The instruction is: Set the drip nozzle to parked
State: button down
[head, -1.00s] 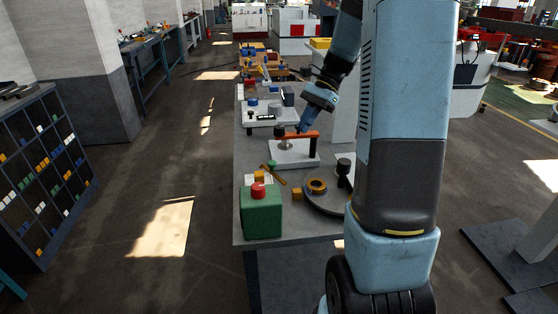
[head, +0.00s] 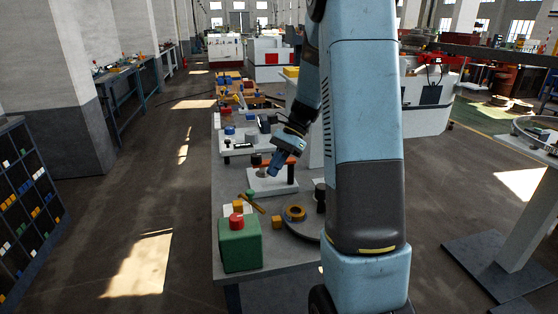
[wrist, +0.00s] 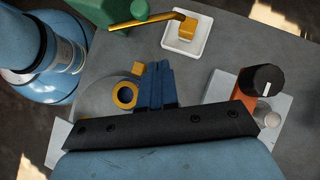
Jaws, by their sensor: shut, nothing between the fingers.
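A thin brass-yellow tube (wrist: 160,19), which looks like the drip nozzle, shows in the wrist view above a white square tray (wrist: 168,48). It reaches from near a yellow block (wrist: 187,31) towards the green box. In the head view the tube (head: 254,203) slants beside the yellow block (head: 238,206), behind the green box. No parked mark can be made out. My gripper (head: 273,171) is shut and empty, above the bench by the white plate with the orange bar. In the wrist view its blue fingers (wrist: 156,82) are together, apart from the tube.
A green box (head: 239,246) with a red button (head: 237,221) stands at the near bench corner. An orange bar (wrist: 244,91) with a black knob (wrist: 266,79) is on a white plate.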

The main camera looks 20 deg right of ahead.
aim_at(250, 200)
jog(key=s+a+f, duration=0.2)
jog(key=a+f, duration=0.2)
jog(key=a, duration=0.3)
jog(key=shift+f, duration=0.3)
